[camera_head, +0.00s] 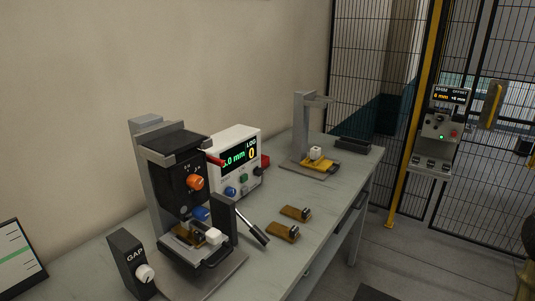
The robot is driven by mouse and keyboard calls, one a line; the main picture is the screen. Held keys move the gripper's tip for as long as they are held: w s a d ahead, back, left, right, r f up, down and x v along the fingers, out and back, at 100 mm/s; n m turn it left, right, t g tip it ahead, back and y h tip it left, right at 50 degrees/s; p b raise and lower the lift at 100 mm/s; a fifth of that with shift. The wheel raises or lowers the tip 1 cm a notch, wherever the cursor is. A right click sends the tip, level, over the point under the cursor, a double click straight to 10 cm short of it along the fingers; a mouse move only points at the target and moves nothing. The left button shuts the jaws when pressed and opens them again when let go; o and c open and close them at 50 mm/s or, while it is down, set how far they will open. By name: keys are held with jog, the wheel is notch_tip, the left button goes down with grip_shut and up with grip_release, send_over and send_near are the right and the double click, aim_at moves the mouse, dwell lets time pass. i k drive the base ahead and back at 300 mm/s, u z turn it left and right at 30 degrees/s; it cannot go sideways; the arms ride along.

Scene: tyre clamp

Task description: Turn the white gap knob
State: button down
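The white gap knob (145,273) is round and sits on the front of a dark upright box marked GAP (127,247), at the lower left of the head view. The box stands on the grey bench just left of the clamp press (150,165). The knob shows whole, with nothing in front of it. Its exact turn angle is too small to read. My gripper is not in the head view.
The press carries an orange knob (195,182) and a second white part (214,236); a dark-ended lever (253,228) sticks out right. A white display box (237,148) stands behind. Brass-coloured pieces (283,232) lie on the bench (330,190). A screen (17,258) is at far left.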

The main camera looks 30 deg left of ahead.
aim_at(145, 273)
jog(key=u, duration=1.6)
